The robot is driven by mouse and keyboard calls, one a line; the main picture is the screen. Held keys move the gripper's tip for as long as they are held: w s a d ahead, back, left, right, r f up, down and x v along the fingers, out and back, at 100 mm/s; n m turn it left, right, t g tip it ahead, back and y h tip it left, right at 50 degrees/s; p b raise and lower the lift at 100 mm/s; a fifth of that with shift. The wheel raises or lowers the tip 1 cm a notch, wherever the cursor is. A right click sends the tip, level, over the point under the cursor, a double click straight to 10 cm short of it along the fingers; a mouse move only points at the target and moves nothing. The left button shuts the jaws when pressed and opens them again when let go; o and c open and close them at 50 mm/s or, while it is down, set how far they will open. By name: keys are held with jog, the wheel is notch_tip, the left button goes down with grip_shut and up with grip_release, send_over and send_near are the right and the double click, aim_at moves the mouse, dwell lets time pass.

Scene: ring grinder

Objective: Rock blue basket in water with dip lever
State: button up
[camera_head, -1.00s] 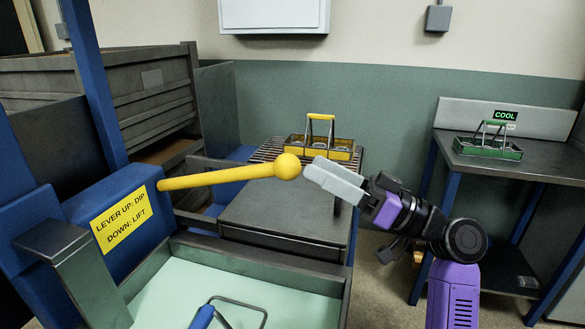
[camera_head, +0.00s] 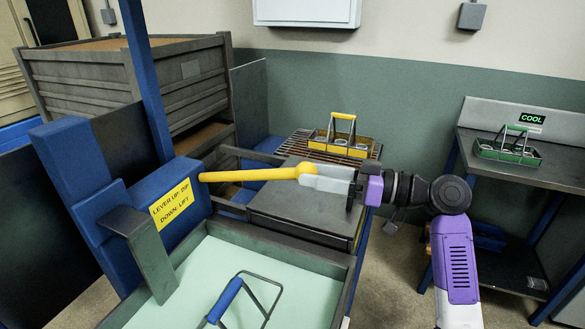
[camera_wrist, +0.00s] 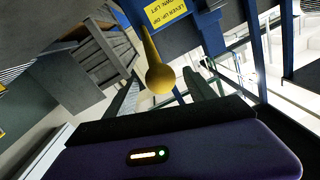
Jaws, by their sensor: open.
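The yellow dip lever (camera_head: 250,174) sticks out to the right from a blue housing with a yellow label (camera_head: 171,204). It looks about level. My gripper (camera_head: 312,176) is at the lever's ball end, and its pale fingers partly hide the ball. In the wrist view the ball (camera_wrist: 160,78) shows between the two spread fingers, with no clear grip on it. The blue basket shows only by its blue-gripped wire handle (camera_head: 225,300) over the pale green water (camera_head: 215,262) in the tank; its body is out of view.
A dark box-like unit (camera_head: 300,207) stands behind the tank, below my gripper. A yellow basket (camera_head: 340,142) sits on a slatted rack behind it. A green basket (camera_head: 507,150) stands on the right table under a COOL sign. A grey bracket (camera_head: 140,240) rises at the tank's left.

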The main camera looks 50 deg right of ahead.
aim_at(295, 171)
jog(key=shift+p+x, duration=0.55)
jog(key=shift+x, duration=2.25)
jog(key=shift+c, duration=0.4)
grip_shut()
